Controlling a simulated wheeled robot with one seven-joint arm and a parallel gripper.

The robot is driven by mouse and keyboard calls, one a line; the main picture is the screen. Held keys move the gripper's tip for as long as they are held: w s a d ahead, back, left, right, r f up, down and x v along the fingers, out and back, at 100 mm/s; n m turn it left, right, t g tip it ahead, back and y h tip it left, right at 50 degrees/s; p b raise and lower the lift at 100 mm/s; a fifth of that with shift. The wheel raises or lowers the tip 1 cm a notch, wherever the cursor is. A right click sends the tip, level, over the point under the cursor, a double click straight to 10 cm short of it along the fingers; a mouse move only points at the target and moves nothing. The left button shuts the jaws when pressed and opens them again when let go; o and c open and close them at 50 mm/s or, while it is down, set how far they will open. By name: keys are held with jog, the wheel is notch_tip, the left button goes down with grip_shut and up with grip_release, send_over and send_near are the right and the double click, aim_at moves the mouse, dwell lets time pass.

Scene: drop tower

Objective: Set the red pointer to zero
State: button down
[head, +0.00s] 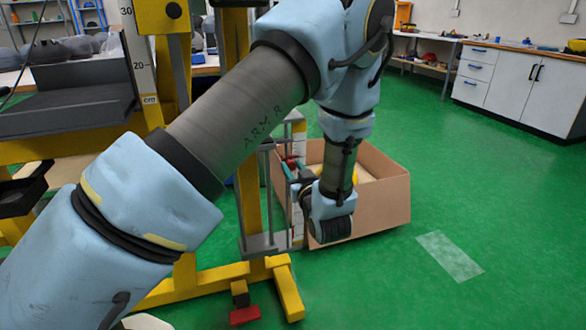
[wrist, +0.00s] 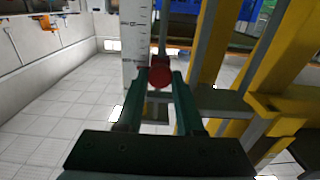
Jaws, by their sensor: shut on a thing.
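The red pointer (head: 291,161) is small in the head view, on a grey upright frame beside the yellow tower. In the wrist view the red pointer (wrist: 160,73) sits in front of a thin grey rod. A white scale (wrist: 135,40) stands upright just left of it. My gripper (wrist: 161,82) is shut on the red pointer, its two dark green fingers on either side. In the head view my gripper (head: 294,170) is partly hidden by my wrist. The scale's marks at the pointer are too small to read.
A yellow tower post (head: 248,200) stands left of my gripper, on a yellow foot with a red block (head: 244,315). An open cardboard box (head: 380,205) stands behind my wrist. A larger scale (head: 140,55) is at upper left. Green floor is free at right.

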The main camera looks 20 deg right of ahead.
notch_tip(320, 180, up, 5)
jog(key=p, duration=0.3)
jog(key=shift+f, duration=0.15)
jog(key=c, duration=0.6)
grip_release()
jog(key=shift+o, duration=0.2)
jog(key=shift+f, duration=0.15)
